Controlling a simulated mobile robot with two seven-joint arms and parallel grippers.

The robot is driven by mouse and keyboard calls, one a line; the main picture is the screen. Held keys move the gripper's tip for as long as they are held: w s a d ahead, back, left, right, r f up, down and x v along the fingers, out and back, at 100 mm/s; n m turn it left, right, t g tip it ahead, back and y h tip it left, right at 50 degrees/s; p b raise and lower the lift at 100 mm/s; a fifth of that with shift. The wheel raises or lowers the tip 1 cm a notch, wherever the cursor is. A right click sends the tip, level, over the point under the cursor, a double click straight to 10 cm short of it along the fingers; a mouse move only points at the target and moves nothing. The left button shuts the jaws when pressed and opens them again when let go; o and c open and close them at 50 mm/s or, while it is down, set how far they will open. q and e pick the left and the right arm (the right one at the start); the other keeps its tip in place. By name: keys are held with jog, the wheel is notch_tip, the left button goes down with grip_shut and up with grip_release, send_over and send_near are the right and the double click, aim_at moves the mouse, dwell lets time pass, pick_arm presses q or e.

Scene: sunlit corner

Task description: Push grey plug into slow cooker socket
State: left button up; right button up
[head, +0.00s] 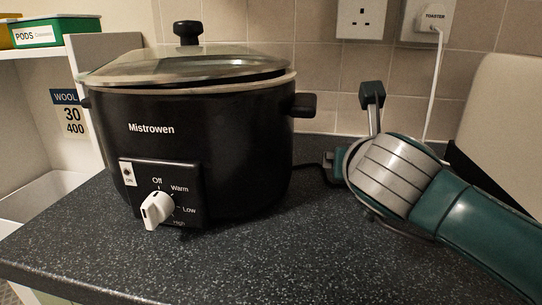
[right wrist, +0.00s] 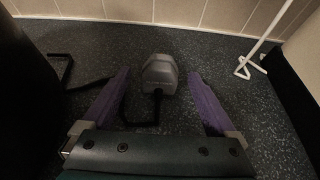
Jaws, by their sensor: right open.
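The grey plug (right wrist: 160,73) lies on the worktop in the right wrist view, with its black cord trailing back toward me. My right gripper (right wrist: 158,78) is open, its purple fingers on either side of the plug with a gap at each side. In the head view my right arm comes in from the right and hides the plug and the fingers. An empty wall socket (head: 362,17) is at the top; no label on it is readable. The black slow cooker (head: 190,135) stands on the left, lidded, its cord running right behind my arm. My left gripper is not in view.
A white plug marked TOASTER (head: 432,17) sits in the neighbouring socket, and its white cord (head: 435,90) hangs to the worktop. The tiled wall (head: 325,90) bounds the worktop (head: 270,260) at the back. A pale appliance (head: 510,110) stands at the right.

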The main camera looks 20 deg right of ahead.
dwell(0.3)
grip_shut()
dwell(0.6)
jog(key=shift+s+a+p, duration=0.5)
jog(key=shift+s+p, duration=0.15)
jog(key=shift+s, duration=0.15)
jog(key=shift+s+a+p, duration=0.4)
jog(key=shift+s+a, duration=0.15)
jog(key=shift+s, duration=0.35)
jog(key=shift+s+a+p, duration=0.4)
jog(key=shift+s+a, duration=0.15)
jog(key=shift+s, duration=0.3)
